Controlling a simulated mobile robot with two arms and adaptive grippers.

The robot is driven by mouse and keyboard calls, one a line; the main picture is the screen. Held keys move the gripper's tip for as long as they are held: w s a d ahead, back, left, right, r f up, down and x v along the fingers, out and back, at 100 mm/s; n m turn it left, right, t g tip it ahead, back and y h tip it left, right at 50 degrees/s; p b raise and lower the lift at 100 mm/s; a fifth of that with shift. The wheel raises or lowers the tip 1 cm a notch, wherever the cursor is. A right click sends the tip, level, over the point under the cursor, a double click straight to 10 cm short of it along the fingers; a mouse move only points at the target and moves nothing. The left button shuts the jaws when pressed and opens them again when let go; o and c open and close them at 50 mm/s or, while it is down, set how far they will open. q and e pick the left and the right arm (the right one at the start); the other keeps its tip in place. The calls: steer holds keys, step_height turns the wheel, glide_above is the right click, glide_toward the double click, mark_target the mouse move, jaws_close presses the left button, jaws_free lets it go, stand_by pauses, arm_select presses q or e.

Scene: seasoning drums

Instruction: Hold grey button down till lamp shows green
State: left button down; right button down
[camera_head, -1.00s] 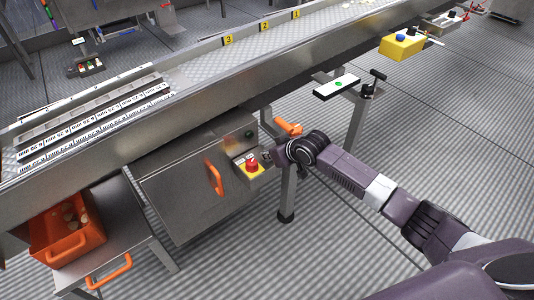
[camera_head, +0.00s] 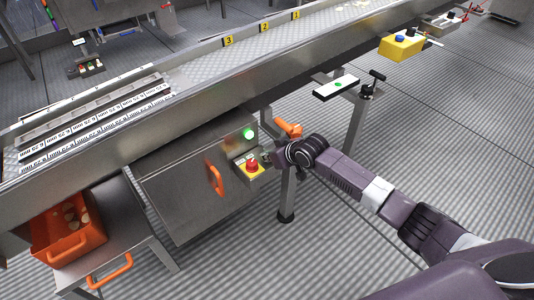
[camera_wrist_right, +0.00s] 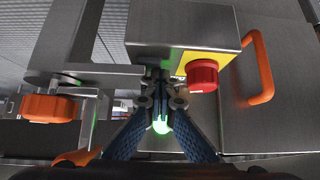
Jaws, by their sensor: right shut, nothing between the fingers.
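The lamp (camera_head: 248,133) on the steel cabinet front glows bright green; its green light also shows between my fingers in the right wrist view (camera_wrist_right: 161,126). Below it is a small control box with a red button (camera_head: 252,165) on a yellow plate, also in the right wrist view (camera_wrist_right: 203,75). My right gripper (camera_head: 267,158) is at the box, just right of the red button. Its fingertips (camera_wrist_right: 160,80) are together with nothing between them. I cannot make out the grey button; the fingers appear to cover that part of the box. My left gripper is out of view.
The conveyor (camera_head: 200,95) runs above the cabinet. An orange handle (camera_head: 214,178) sticks out of the cabinet, left of the box. An orange knob (camera_head: 288,127) and a support leg (camera_head: 287,195) are close to my right gripper. An orange bin (camera_head: 62,245) stands lower left.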

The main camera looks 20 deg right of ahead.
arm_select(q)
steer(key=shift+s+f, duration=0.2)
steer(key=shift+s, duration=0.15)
arm_select(e)
steer(key=shift+s+d+f, duration=0.1)
steer(key=shift+s+f, duration=0.35)
steer(key=shift+f, duration=0.3)
steer(key=shift+r, duration=0.1)
steer(key=shift+s+d+r, duration=0.15)
steer(key=shift+s+r, duration=0.2)
steer(key=shift+r, duration=0.05)
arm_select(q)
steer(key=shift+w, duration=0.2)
arm_select(e)
steer(key=w+r+v, duration=0.1)
steer(key=v, duration=0.6)
